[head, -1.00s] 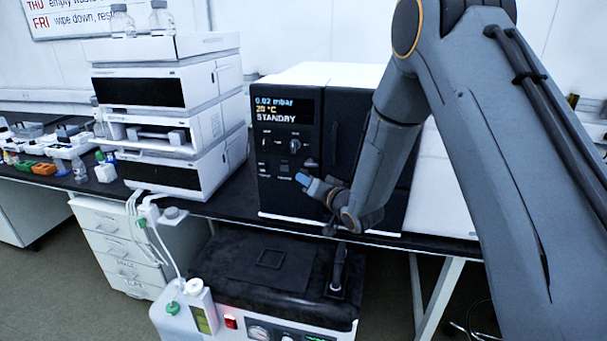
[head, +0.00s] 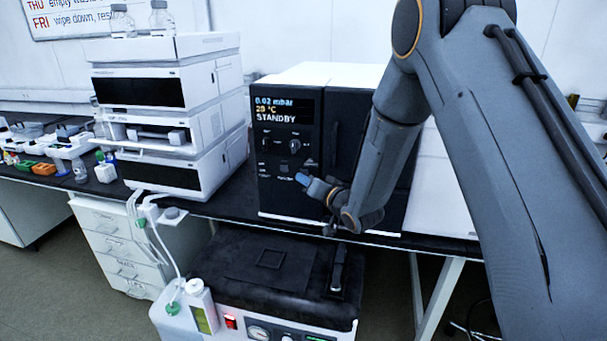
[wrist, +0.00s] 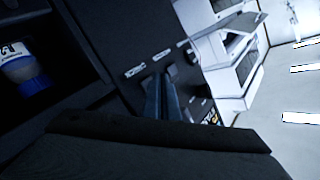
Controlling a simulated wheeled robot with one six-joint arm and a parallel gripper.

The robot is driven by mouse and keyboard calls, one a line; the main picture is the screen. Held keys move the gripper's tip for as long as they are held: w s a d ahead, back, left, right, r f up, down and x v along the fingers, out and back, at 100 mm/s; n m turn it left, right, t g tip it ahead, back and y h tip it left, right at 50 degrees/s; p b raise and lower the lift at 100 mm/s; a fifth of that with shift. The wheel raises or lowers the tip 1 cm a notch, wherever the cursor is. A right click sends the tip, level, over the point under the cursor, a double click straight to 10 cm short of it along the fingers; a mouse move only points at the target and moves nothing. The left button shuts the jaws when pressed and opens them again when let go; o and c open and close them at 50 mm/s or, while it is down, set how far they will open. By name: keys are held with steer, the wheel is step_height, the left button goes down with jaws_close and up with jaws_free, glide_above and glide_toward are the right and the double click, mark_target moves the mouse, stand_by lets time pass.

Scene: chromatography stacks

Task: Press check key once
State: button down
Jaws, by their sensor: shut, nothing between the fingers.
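The dark front panel (head: 267,192) of the black and white instrument carries a lit display (head: 275,110), knobs and several small keys. The display reads 0.02 mbar, 28 °C or similar, and STANDBY. The key labels are too small to read, so I cannot tell which is the check key. My gripper (head: 301,179) is shut and empty, with its tips at the lower right of the key area. In the wrist view, the shut fingers (wrist: 163,78) point at the panel close to small labelled keys (wrist: 135,71). I cannot tell whether the tips touch a key.
A white stacked instrument (head: 165,178) stands to the left on the dark bench (head: 225,207). A pump unit (head: 270,285) with a black top sits below the bench front. In the wrist view, a bottle with a blue lower part (wrist: 27,75) shows inside a dark recess.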

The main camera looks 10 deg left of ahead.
steer(key=shift+w, duration=0.15)
steer(key=shift+w+d, duration=0.1)
steer(key=shift+w, duration=0.2)
steer(key=shift+w+b, duration=0.35)
stand_by(0.8)
steer(key=shift+s, duration=0.8)
steer(key=shift+p, duration=0.3)
steer(key=s, duration=0.1)
steer(key=s+p, duration=0.1)
steer(key=s, duration=0.3)
steer(key=shift+a, duration=0.4)
